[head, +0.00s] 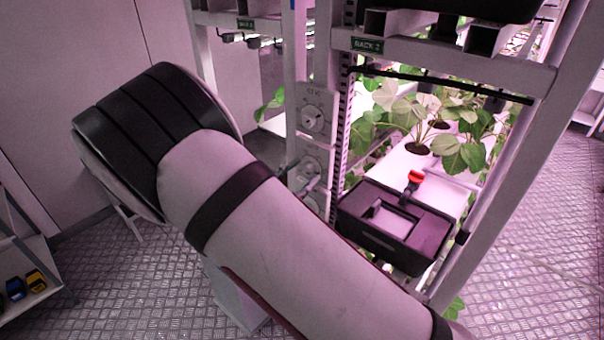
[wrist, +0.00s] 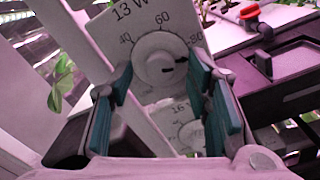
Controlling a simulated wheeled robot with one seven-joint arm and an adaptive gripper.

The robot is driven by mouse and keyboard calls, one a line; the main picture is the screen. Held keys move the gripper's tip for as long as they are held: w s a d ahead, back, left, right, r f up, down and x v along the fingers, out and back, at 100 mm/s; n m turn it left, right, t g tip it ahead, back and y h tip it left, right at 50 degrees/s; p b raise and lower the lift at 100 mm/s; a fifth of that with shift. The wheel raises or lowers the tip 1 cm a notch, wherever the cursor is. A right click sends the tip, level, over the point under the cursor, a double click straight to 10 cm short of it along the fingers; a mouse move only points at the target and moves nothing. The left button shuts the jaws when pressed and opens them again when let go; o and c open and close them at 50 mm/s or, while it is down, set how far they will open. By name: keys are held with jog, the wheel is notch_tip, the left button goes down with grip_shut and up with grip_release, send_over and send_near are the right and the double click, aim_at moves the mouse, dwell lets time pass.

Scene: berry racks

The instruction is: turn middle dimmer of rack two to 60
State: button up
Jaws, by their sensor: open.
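The dimmer panel for rack two (head: 366,44) stands on the post left of the plants. In the wrist view, a round white dimmer dial (wrist: 156,66) sits under the label 13 W, with marks 40, 60 and 80. Its dark pointer mark is on the right side, pointing towards 80. My gripper (wrist: 160,80) is open, its teal-padded fingers on either side of the dial; I cannot tell whether they touch it. In the head view, an upper dial (head: 312,118) is clear, and the dial below it (head: 308,166) is partly covered by my gripper.
Another dimmer, labelled 16 W (wrist: 192,132), lies below, partly hidden by a finger. A black box (head: 395,225) with a red valve (head: 415,176) sits right of the panel. Potted plants (head: 430,125) fill the shelf. Rack posts stand close on both sides.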

jog(key=shift+w+d, duration=0.3)
jog(key=shift+c, duration=0.4)
grip_shut()
